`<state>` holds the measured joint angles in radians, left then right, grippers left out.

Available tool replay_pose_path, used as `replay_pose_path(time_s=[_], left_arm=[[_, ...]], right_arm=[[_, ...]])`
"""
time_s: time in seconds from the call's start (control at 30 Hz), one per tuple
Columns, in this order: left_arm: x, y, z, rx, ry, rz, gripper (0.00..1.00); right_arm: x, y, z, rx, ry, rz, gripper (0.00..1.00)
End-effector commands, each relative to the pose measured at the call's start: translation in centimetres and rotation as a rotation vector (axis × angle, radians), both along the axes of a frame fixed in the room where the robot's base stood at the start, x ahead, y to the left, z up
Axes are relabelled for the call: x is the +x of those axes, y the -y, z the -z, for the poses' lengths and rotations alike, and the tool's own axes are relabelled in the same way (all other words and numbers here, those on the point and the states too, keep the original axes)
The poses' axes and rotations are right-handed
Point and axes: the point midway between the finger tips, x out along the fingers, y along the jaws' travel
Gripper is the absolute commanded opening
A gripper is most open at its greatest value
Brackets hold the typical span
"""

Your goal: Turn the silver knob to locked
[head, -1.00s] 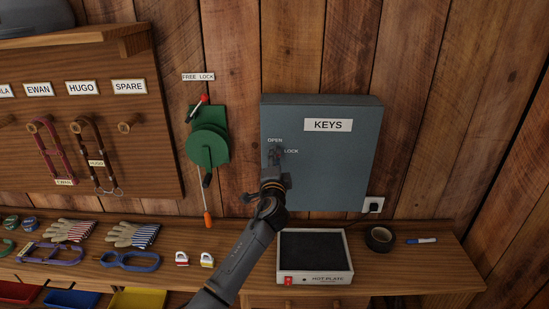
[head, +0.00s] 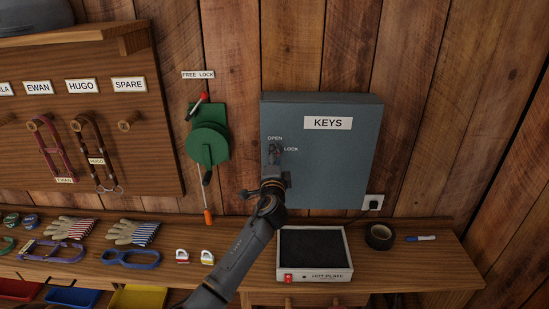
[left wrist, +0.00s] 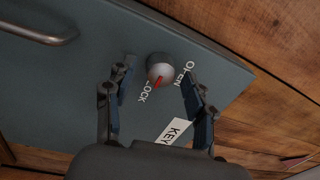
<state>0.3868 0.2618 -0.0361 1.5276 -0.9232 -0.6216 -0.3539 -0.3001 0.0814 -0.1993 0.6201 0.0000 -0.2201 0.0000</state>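The silver knob (left wrist: 160,68) is on the front of the grey-blue key cabinet (head: 345,165). In the left wrist view its red mark slants toward the word LOCK (left wrist: 143,92), away from the word OPEN (left wrist: 184,73). My left gripper (left wrist: 157,72) is open, with one finger on each side of the knob and visible gaps to it. In the head view my left gripper (head: 273,155) is in front of the cabinet's left part and hides the knob. My right gripper is not in view.
A metal handle (left wrist: 45,33) sticks out from the cabinet. A green reel (head: 208,146) hangs on the wall just left of the cabinet. Below, the bench holds a hot plate (head: 288,276), black tape (head: 378,237) and two small padlocks (head: 207,257).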

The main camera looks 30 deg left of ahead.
Motion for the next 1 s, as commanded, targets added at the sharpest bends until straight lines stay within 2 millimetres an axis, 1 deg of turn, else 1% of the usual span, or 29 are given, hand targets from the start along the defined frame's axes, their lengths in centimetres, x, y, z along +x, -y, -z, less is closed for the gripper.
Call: replay_pose_path(time_s=[0.17,0.27,0.37,0.7,0.83,1.0], left_arm=[[-0.1,0.1,0.0,-0.001,0.001,0.000,0.54],[-0.7,0.5,0.2,-0.001,0.000,0.000,0.54],[-2.0,1.3,0.3,-0.002,0.000,0.002,0.54],[-7.9,4.9,0.7,-0.003,-0.001,0.001,0.54],[-9.4,5.8,0.9,-0.002,-0.001,0.001,0.54],[-10.2,6.2,0.9,-0.001,-0.001,0.000,0.54]], right_arm=[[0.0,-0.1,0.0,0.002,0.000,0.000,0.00],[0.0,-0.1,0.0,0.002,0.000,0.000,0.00],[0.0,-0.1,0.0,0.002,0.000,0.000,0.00],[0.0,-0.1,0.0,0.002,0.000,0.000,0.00],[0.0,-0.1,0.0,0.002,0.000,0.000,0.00],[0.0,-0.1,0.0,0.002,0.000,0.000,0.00]])
